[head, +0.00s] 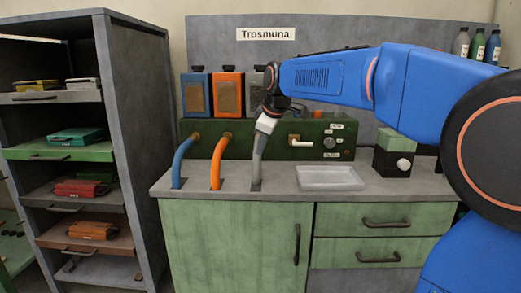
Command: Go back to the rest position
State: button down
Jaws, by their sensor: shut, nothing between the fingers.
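My blue arm reaches in from the right in the head view. My gripper (266,124) is a small pale end pointing down, shut and empty. It appears at the upper part of the grey hose (257,166), in front of the green machine (308,139). I cannot tell whether it touches the hose. The upper end of the grey hose is hidden behind the gripper. A blue hose (181,160) and an orange hose (217,165) stand to its left, each running from the machine down into the counter.
A grey counter (400,184) holds a clear tray (329,178) and a dark box with a pale knob (391,158). Blue, orange and grey containers (228,94) stand behind. A shelf rack (128,150) with coloured trays is at left. Bottles (477,45) stand at upper right.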

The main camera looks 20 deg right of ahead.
jog(key=s+d+f+m, duration=0.2)
jog(key=s+f, duration=0.5)
jog(key=s, duration=0.5)
jog(key=s+d+f+m, duration=0.2)
jog(key=s+f+m, duration=0.3)
jog(key=s, duration=0.8)
jog(key=s+d+f+m+g+h, duration=0.1)
jog(key=s+f+m, duration=0.3)
jog(key=s+f, duration=0.6)
jog(key=s+d, duration=0.1)
jog(key=s, duration=0.2)
jog(key=shift+s+d+f, duration=0.15)
jog(key=shift+s+f, duration=0.05)
jog(key=shift+f, duration=0.05)
